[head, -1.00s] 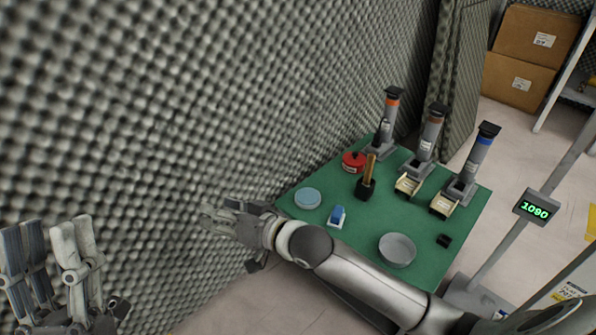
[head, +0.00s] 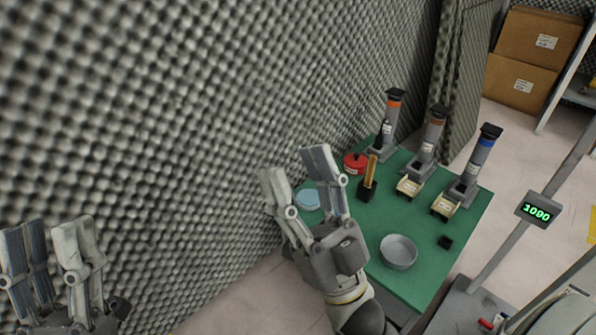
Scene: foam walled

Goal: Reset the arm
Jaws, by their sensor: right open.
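My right gripper (head: 292,178) is raised in front of the table's left edge, its fingers pointing up and spread apart with nothing between them. Its forearm comes up from the bottom of the head view. My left gripper (head: 45,250) is at the lower left, fingers up and apart, with no object seen between them. The green table (head: 415,225) is to the right of and behind my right gripper, which partly hides its left side and a blue round dish (head: 307,200).
A foam wall (head: 190,110) stands close on the left. A display post (head: 538,210) stands right.

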